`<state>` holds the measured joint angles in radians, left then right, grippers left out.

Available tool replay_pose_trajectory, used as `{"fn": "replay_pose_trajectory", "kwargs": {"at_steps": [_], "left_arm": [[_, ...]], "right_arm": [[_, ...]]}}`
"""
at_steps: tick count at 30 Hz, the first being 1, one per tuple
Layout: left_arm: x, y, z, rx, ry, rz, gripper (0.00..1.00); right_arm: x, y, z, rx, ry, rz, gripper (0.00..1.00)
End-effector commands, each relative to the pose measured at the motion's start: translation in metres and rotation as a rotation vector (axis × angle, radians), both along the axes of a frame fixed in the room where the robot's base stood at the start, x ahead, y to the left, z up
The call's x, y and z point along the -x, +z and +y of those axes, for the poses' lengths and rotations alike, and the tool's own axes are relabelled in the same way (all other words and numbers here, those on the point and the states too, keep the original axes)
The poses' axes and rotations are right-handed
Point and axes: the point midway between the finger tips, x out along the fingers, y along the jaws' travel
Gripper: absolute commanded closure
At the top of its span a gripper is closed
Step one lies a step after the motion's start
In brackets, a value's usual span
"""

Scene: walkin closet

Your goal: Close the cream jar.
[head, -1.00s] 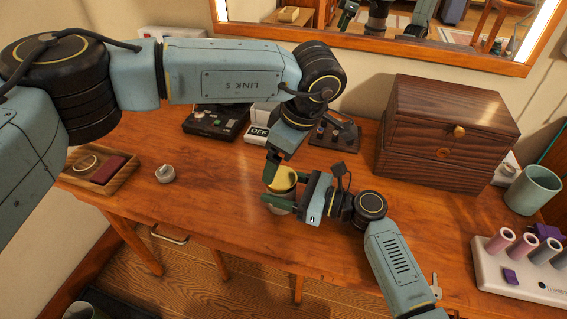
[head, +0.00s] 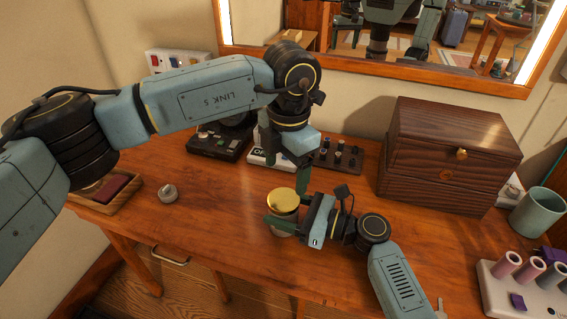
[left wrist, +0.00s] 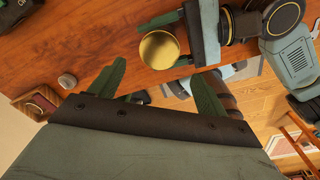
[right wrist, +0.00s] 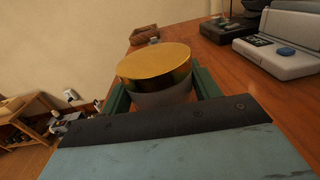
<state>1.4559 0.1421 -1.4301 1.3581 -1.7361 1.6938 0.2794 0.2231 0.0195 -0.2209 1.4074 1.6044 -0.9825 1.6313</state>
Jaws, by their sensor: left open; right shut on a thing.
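The cream jar (head: 285,229) stands on the wooden table, with its gold lid (head: 282,200) resting on top. In the right wrist view the lid (right wrist: 155,64) covers the pale jar body (right wrist: 163,97); I cannot tell whether it is screwed tight. My right gripper (head: 284,218) is shut around the jar body from the right. My left gripper (head: 288,165) is open and empty, above and behind the lid and apart from it. In the left wrist view the lid (left wrist: 159,50) shows near the open fingers.
A small grey knob-like object (head: 169,193) and a wooden tray (head: 93,207) are on the left. Black (head: 219,141) and white devices stand behind. A dark wooden box (head: 445,150), a green cup (head: 538,211) and a roller set (head: 520,285) are on the right. The front-left table is clear.

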Motion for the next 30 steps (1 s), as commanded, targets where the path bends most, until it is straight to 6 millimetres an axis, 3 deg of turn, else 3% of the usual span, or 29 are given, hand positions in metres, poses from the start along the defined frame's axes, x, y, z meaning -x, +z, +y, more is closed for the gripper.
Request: {"fn": "replay_pose_trajectory", "kwargs": {"at_steps": [7, 20, 30], "left_arm": [[-0.002, 0.004, 0.004, 0.034, 0.201, 0.012, 0.24], [-0.002, 0.002, 0.004, 0.035, 0.214, 0.013, 0.24], [-0.001, -0.044, 0.004, 0.035, 0.213, 0.015, 0.24]], "right_arm": [[0.000, -0.001, -0.001, 0.002, -0.001, 0.001, 1.00], [0.000, -0.001, -0.001, 0.002, -0.001, 0.001, 1.00], [0.000, -0.001, -0.001, 0.002, -0.001, 0.001, 1.00]]}}
